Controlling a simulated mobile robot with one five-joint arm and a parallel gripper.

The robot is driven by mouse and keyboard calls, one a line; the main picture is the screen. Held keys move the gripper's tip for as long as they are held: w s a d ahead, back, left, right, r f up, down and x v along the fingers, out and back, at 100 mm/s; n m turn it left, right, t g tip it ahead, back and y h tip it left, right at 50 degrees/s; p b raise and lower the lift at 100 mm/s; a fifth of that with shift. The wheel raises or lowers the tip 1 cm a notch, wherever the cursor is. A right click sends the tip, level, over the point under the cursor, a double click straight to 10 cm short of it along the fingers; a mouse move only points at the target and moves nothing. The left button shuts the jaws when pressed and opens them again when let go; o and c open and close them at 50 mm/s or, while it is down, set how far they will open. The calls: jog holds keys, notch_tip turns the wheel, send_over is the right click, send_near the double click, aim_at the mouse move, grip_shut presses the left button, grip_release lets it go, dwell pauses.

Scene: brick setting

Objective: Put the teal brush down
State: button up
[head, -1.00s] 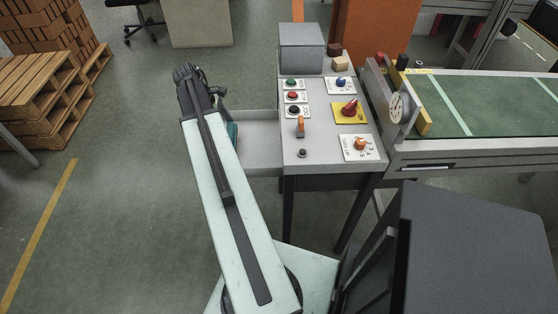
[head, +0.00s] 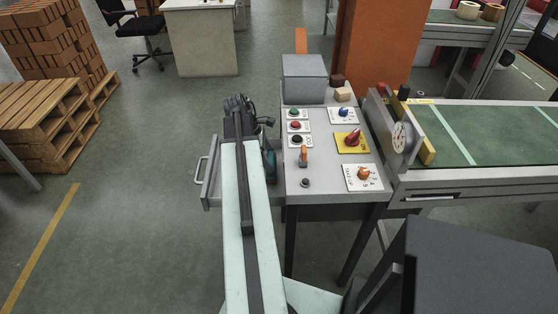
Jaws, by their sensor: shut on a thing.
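The teal brush (head: 270,164) shows only as a small teal patch just right of my arm, near the left side of the control table. My arm hides most of it. My gripper (head: 266,143) is at the far end of the arm, largely hidden by the wrist, and is shut on the brush. The brush and gripper are over the open drawer (head: 213,190) that sticks out left from the table. I cannot tell whether the brush touches the drawer.
The control table (head: 322,184) carries buttons, a red knob (head: 353,138), an orange lever (head: 304,157) and a grey box (head: 304,80). A green conveyor (head: 490,130) stands right. Pallets and bricks (head: 50,115) stand left. The floor left of the drawer is clear.

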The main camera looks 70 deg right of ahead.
jog(key=s, duration=0.1)
jog(key=s+d, duration=0.1)
jog(key=s, duration=0.1)
jog(key=shift+s+d+f, duration=0.2)
jog(key=shift+s+f, duration=0.05)
jog(key=shift+s, duration=0.15)
jog(key=shift+w+f+b, duration=0.1)
jog(key=shift+f+b, duration=0.6)
jog(key=shift+b, duration=0.3)
jog(key=shift+r, duration=0.2)
jog(key=shift+f, duration=0.2)
jog(key=o, duration=1.2)
jog(key=shift+c, duration=0.2)
jog(key=shift+r, duration=0.1)
